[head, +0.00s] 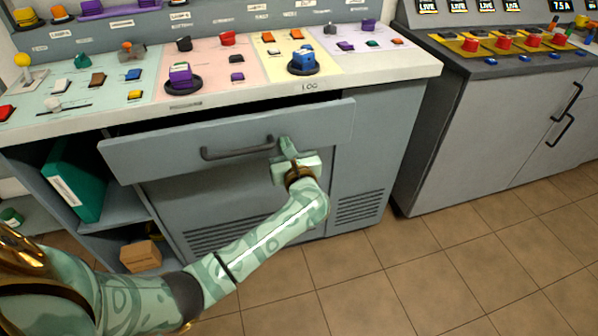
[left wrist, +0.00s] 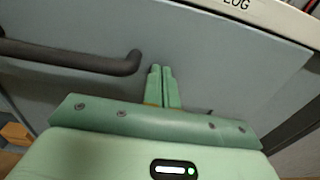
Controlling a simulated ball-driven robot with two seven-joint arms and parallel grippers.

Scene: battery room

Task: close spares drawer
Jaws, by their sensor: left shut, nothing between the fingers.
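The drawer (head: 180,153) is a wide grey front under the console top, standing out from the cabinet with a dark gap above it. Its dark bar handle (head: 237,150) is on the front's middle; it also shows in the left wrist view (left wrist: 70,58). My left gripper (head: 285,142) is at the drawer front, just right of the handle's right end. Its fingers (left wrist: 161,72) are shut with nothing between them and point at the front panel. I cannot tell whether the fingertips touch the panel. My right gripper is not in view.
The console top (head: 380,72) with knobs and switches overhangs the drawer. An open shelf at left holds a green binder (head: 75,180) and a cardboard box (head: 140,256). A second grey cabinet (head: 480,140) stands at right. The tiled floor in front is clear.

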